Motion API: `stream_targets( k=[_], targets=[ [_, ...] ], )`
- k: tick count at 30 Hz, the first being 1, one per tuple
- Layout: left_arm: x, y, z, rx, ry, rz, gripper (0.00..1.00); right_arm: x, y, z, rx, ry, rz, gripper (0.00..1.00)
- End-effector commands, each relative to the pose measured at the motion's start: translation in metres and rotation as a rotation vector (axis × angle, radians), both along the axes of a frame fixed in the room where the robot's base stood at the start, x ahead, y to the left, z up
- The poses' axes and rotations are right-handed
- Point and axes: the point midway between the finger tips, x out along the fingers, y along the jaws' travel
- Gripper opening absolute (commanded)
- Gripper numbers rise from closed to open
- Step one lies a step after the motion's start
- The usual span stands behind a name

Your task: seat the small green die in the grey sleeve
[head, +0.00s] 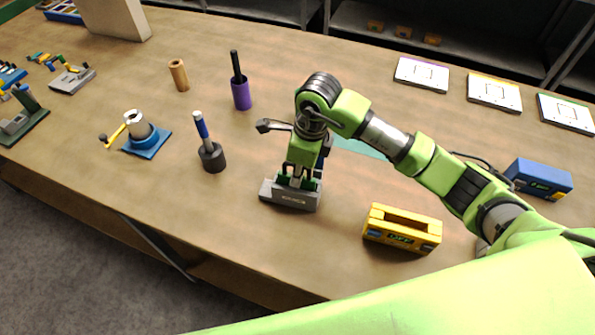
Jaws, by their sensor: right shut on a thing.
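The grey sleeve (291,199) is a low block with a small label on its front, standing near the middle of the table. My right gripper (299,177) points down over it and is shut on the small green die (282,179). Dark green parts of the die show at the sleeve's top, on both sides of the fingers. The fingers hide the middle of the die, and I cannot tell how deep it sits in the sleeve. My left gripper is not in view.
A yellow slotted block (402,233) stands right of the sleeve, and a dark cup (212,158) with a blue-handled tool stands left. A purple holder (241,95) is behind. A teal mat (361,148) lies partly behind my arm. The table front left of the sleeve is clear.

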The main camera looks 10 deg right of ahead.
Motion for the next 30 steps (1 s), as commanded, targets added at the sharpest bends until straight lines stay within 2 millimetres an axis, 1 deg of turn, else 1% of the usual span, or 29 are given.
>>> stream_targets(
  k=[1,8,11,12,14,25,27,29,30],
  targets=[
    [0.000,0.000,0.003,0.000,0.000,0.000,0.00,0.000,0.000,-0.001,0.001,-0.002,0.001,0.00],
    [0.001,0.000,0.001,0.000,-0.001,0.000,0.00,0.001,0.000,-0.003,0.001,-0.004,0.002,0.00],
    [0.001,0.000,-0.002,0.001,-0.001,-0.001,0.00,0.001,0.000,-0.006,0.001,-0.004,0.002,0.00],
    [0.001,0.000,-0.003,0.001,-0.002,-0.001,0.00,0.001,0.000,-0.007,0.000,-0.002,0.002,0.13],
    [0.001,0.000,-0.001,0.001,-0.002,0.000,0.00,0.001,0.000,-0.006,0.000,-0.002,0.001,0.28],
    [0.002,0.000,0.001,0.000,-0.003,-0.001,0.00,0.000,0.000,-0.004,0.000,-0.001,0.001,0.28],
    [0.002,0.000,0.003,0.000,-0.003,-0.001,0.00,0.001,0.000,-0.001,0.001,-0.003,0.002,0.28],
    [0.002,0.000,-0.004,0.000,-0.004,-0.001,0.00,0.001,-0.001,0.004,0.002,-0.006,0.001,0.28],
    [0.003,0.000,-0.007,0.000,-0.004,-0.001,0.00,0.001,-0.002,0.010,0.001,-0.007,0.001,0.28]
  ],
)
